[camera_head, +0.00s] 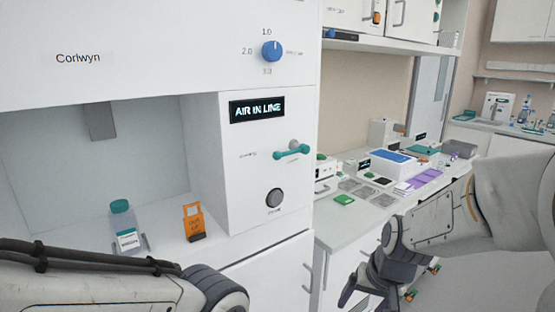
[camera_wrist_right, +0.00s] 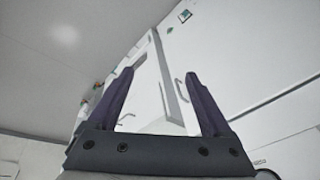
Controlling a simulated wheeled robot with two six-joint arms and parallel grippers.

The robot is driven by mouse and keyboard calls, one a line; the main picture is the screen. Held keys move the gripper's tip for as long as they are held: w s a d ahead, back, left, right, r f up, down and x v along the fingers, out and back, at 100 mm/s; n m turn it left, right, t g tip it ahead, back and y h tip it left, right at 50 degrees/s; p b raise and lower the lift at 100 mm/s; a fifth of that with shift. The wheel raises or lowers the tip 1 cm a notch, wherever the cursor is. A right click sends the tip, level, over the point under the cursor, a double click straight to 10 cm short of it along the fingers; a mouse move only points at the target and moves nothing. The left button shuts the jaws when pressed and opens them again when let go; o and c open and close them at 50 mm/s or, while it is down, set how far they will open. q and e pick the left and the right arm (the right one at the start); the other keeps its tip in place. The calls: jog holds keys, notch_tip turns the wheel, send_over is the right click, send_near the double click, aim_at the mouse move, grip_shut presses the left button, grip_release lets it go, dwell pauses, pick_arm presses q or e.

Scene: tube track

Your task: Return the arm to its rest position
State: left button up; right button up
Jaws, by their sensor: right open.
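My right gripper (camera_head: 362,287) hangs low at the right in the head view, in front of the white cabinets and apart from them. In the right wrist view its two dark fingers (camera_wrist_right: 164,103) are spread, with nothing between them. My left arm crosses the lower left of the head view, but its gripper is out of the picture.
A white Corlwyn machine (camera_head: 150,60) fills the left, with a blue knob (camera_head: 271,51), an "AIR IN LINE" display (camera_head: 257,110) and a teal lever (camera_head: 291,151). A bottle (camera_head: 123,224) and orange tag (camera_head: 194,220) stand in its recess. A cluttered counter (camera_head: 340,225) lies right.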

jog(key=s+f+n+h, duration=0.1)
jog(key=s+f+n, duration=0.25)
jog(key=s, duration=0.25)
jog(key=s+a+r+n+g, duration=0.1)
jog(key=s+a+r+n, duration=0.1)
jog(key=s+a, duration=0.4)
jog(key=s+a+r+n+g, duration=0.2)
jog(key=s+a+r+n, duration=0.1)
jog(key=s+a+n, duration=0.2)
jog(key=s+a, duration=0.1)
jog(key=s, duration=0.1)
jog(key=shift+s+a+r+y, duration=0.15)
jog(key=shift+s+a+y, duration=0.2)
jog(key=shift+y, duration=0.05)
